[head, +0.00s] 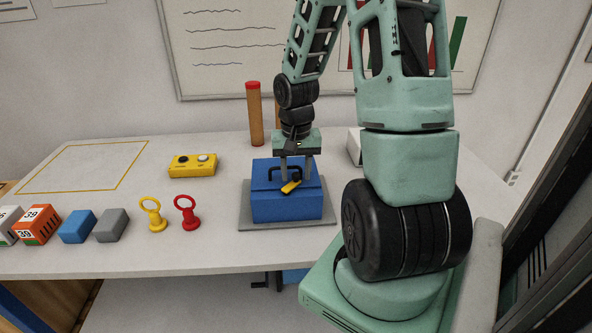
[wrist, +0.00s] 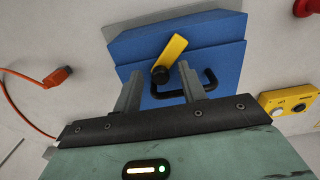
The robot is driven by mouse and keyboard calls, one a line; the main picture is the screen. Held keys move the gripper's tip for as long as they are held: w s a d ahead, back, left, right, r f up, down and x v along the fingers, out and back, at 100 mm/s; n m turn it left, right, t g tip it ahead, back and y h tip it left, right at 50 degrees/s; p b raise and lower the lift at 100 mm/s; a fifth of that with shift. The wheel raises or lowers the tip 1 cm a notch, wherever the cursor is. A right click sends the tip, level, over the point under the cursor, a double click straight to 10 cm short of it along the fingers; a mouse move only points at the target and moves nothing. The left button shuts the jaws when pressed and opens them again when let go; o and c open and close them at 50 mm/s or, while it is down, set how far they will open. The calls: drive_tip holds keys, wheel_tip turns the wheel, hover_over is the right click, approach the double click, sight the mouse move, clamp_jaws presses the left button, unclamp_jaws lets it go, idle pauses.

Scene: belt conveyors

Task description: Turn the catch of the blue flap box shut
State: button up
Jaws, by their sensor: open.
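The blue flap box (head: 287,206) sits on a grey plate (head: 250,227) at the middle of the table. It also shows in the wrist view (wrist: 215,55). Its flap looks closed and carries a black handle (wrist: 209,87). The yellow catch (wrist: 173,50) with a black pivot is on the box; it also shows in the head view (head: 291,186). It lies at a slant. My gripper (head: 296,179) points down over the box. In the wrist view my gripper (wrist: 160,80) is open, its fingers on either side of the catch's black pivot end. I cannot tell whether they touch it.
A yellow button box (head: 193,165) stands left of the box. Yellow (head: 152,213) and red (head: 187,212) ring-topped pieces and several blocks line the front edge. A brown post with a red top (head: 254,113) stands behind. An orange plug with a cable (wrist: 57,77) shows in the wrist view.

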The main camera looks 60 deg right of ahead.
clamp_jaws()
drive_tip(key=shift+w+r+n+p, duration=0.15)
drive_tip(key=shift+w+n+p, duration=0.05)
drive_tip(key=shift+n+p, duration=0.3)
drive_tip(key=shift+n, duration=0.3)
unclamp_jaws()
